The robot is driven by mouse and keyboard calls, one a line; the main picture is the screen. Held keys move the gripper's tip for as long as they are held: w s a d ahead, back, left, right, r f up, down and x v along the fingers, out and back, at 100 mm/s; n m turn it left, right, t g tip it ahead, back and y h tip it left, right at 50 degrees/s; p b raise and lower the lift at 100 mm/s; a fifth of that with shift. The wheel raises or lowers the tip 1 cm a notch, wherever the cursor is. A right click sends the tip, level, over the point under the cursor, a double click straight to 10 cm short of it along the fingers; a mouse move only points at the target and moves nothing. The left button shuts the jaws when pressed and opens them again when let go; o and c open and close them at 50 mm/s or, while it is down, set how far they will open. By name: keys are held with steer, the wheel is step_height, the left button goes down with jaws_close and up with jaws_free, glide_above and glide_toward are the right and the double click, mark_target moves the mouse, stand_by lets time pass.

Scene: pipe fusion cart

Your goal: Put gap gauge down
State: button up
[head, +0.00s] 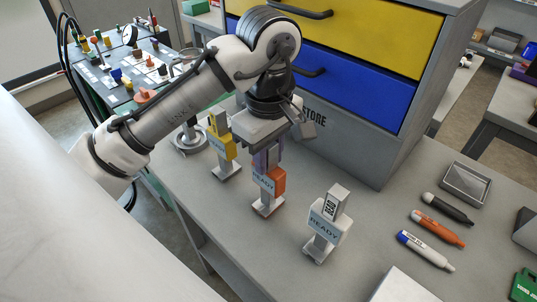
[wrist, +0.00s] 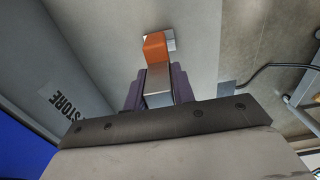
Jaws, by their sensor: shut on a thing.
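The gap gauge, which I take to be the orange and grey piece with a READY label (head: 266,184), is under my gripper. It is upright, with a flat grey foot that looks at or very near the bench top; I cannot tell if it touches. My gripper (head: 266,155) points down with its purple fingers shut on the grey upper bar of the gauge. In the wrist view my fingers (wrist: 158,88) grip both sides of the grey bar, with the orange part (wrist: 155,46) beyond. The gauge's top is hidden by my gripper in the head view.
A yellow piece (head: 221,143) stands to the left and a white READY piece (head: 325,224) to the right. A drawer cabinet (head: 350,125) rises behind. Markers (head: 437,227) and a grey metal tray (head: 466,184) lie at right. Bench surface between them is clear.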

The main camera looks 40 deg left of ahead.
steer(key=o, duration=0.9)
steer(key=shift+f, duration=0.1)
step_height(320, 180, up, 12)
steer(key=shift+r, duration=0.15)
steer(key=shift+s, duration=0.1)
stand_by(0.3)
